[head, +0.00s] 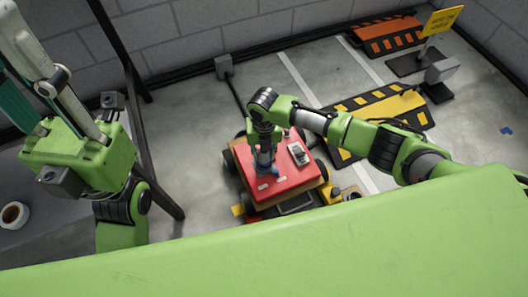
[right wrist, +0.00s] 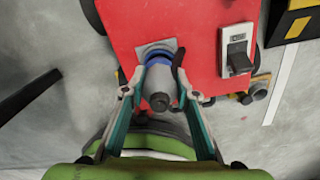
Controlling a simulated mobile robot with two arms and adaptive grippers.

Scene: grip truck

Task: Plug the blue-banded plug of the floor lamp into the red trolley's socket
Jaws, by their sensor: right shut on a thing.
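The red trolley (head: 295,176) stands on the floor in front of me; its red top (right wrist: 135,15) fills the upper right wrist view. My right gripper (head: 264,168) points down over it, shut on the blue-banded plug (right wrist: 160,88). The plug is grey, with its blue band (right wrist: 158,57) toward the trolley. The band is right at the grey socket plate (right wrist: 148,46) on the red top; how deep the plug sits is hidden. My left gripper (head: 50,85) is raised at the left, clear of the trolley. Its fingertips are not clearly visible. I cannot pick out the floor lamp for sure.
A white switch unit (head: 298,153) is on the trolley's top, right of the socket. A grey wall box (head: 224,67) has a dark cable running toward the trolley. Black-and-yellow ramps (head: 385,106) and a yellow sign (head: 442,20) stand at the right. A dark post is near my left arm.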

